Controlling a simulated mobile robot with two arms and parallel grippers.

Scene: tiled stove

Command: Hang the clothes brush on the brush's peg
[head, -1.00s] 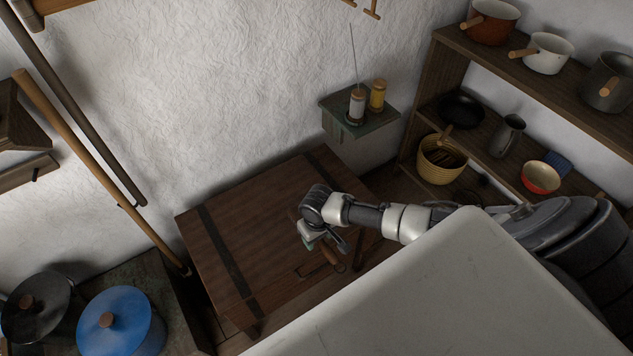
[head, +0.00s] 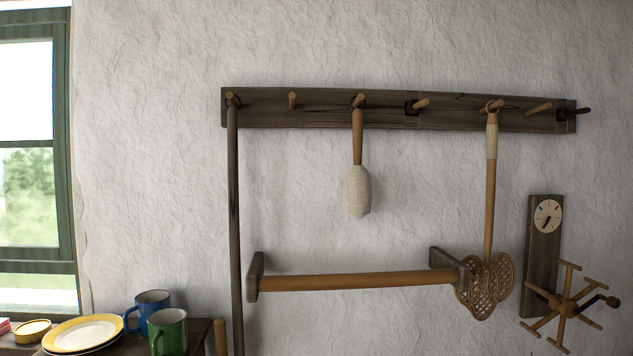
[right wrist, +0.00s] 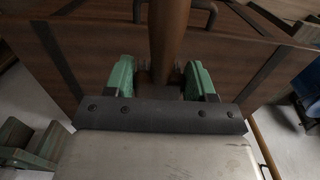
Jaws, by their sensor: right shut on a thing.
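In the right wrist view my right gripper (right wrist: 160,82) is shut on a brown wooden handle (right wrist: 169,35), seemingly the clothes brush's; its bristles are not in view. The dark wooden chest (right wrist: 90,45) lies behind it. In the head view a dark peg rail (head: 325,112) runs along the white wall. It has bare wooden pegs (head: 292,100), (head: 420,103) and (head: 540,108), and a bare dark peg (head: 582,111) at the right end. I cannot tell which is the brush's peg. My left gripper is not in view.
A pale padded beater (head: 357,190), a woven carpet beater (head: 485,285) and a long dark pole (head: 235,220) hang from the rail. A wooden bar (head: 355,281) juts out below. Mugs (head: 168,332) and plates (head: 83,333) stand at lower left.

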